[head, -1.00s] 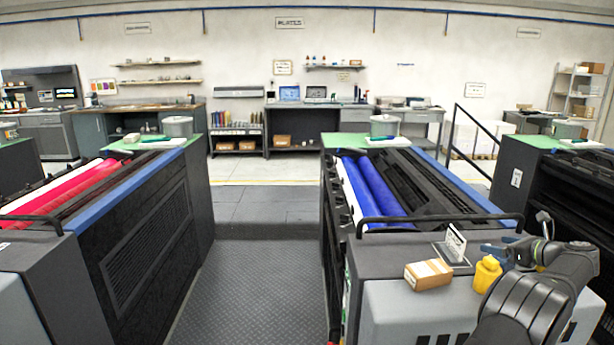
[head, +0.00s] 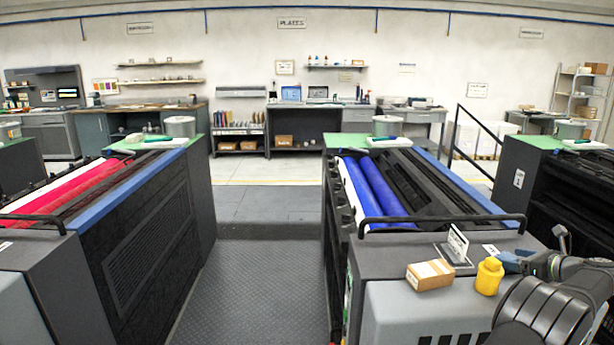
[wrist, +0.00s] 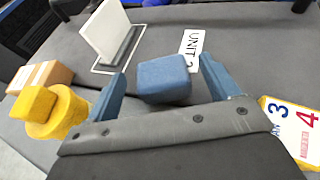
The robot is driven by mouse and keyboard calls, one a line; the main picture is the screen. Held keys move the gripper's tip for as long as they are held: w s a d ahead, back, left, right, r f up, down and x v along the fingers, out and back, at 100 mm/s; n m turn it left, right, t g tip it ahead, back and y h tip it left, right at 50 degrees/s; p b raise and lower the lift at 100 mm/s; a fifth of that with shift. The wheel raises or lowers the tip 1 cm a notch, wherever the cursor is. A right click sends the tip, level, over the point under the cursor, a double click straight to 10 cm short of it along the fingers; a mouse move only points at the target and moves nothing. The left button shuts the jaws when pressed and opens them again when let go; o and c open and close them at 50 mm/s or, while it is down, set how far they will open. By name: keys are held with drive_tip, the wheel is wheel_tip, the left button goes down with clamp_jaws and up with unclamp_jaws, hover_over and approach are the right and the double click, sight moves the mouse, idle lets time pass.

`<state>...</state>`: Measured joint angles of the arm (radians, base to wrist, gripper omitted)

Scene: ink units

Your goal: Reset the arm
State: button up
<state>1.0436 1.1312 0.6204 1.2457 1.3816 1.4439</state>
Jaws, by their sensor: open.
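My gripper (head: 512,260) is at the right of the head view, above the grey top of the near unit. In the wrist view its two blue fingers (wrist: 165,82) stand wide apart. A blue block-like piece (wrist: 164,79) shows between them; I cannot tell whether it is part of the gripper, and neither finger visibly touches it. A yellow bottle (head: 489,277) stands upright to the left of the gripper; it also shows in the wrist view (wrist: 56,112).
A cardboard box (head: 430,275) and an upright white card on a stand (head: 457,244) are left of the gripper. A "UNIT" label (wrist: 191,50) lies flat. A numbered card (wrist: 294,128) is at the wrist view's right. A black rail (head: 440,221) and blue rollers (head: 377,188) lie beyond.

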drive_tip(key=v, duration=0.7)
drive_tip(key=shift+d, duration=0.1)
drive_tip(key=x, duration=1.1)
drive_tip(key=shift+w+a+f, duration=0.25)
drive_tip(key=shift+f, duration=0.05)
drive_tip(key=r, duration=0.3)
drive_tip(key=s+r, duration=0.1)
drive_tip(key=r, duration=0.1)
drive_tip(key=shift+d, duration=0.3)
drive_tip(key=a+r+v, duration=0.2)
drive_tip(key=v, duration=1.1)
drive_tip(key=s+a+f+m+h, duration=0.2)
drive_tip(key=s+a+f, duration=0.2)
drive_tip(key=s+f, duration=0.3)
drive_tip(key=s+a+f+m+t+h, duration=0.1)
drive_tip(key=s+a+f+m+h, duration=0.1)
drive_tip(key=s+f, duration=0.5)
drive_tip(key=shift+s+a+f+h, duration=0.5)
drive_tip(key=shift+a+f, duration=0.65)
drive_tip(key=shift+f, duration=1.65)
